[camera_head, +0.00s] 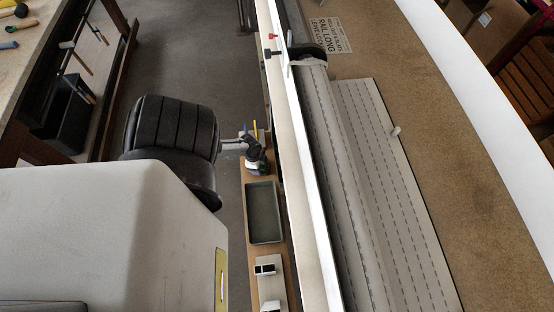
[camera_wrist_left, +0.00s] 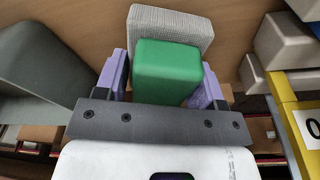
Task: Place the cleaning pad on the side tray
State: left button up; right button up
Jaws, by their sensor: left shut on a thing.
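The cleaning pad (camera_wrist_left: 168,72) shows in the left wrist view as a green block with a pale grey ribbed slab against its far side. My left gripper (camera_wrist_left: 165,85) is shut on it, with a purple finger on each side. A brown wooden surface lies behind the pad; I cannot tell whether they touch. The side tray (camera_head: 264,240) is probably the shallow grey-green tray on the narrow wooden ledge in the head view. A grey-green wall (camera_wrist_left: 40,70) at the left of the wrist view may be the same tray. The pad and left gripper are not visible in the head view. My right gripper is not in view.
Several small tools (camera_head: 256,155) stand behind the tray. A pale block with black parts (camera_head: 265,270) sits in front of it. A long white rail (camera_head: 305,180) and grey slatted shutter (camera_head: 390,200) run along the right. A yellow piece (camera_wrist_left: 290,120) stands right in the wrist view.

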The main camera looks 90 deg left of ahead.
pick_arm(q)
jog(key=shift+f, duration=0.25)
jog(key=o, duration=0.9)
jog(key=shift+r, duration=0.1)
jog(key=shift+o, duration=0.2)
jog(key=shift+r, duration=0.25)
jog(key=r+p, duration=0.1)
jog(key=r, duration=0.2)
jog(key=s+r+p, duration=0.1)
jog(key=r, duration=0.3)
jog(key=r+p, duration=0.1)
jog(key=r, duration=0.2)
jog(key=shift+s+a+r, duration=0.15)
jog(key=shift+s+a, duration=0.1)
jog(key=shift+s, duration=0.05)
jog(key=shift+r+p, duration=0.3)
jog(key=shift+r, duration=0.25)
jog(key=shift+s+r, duration=0.1)
jog(key=shift+r, duration=0.05)
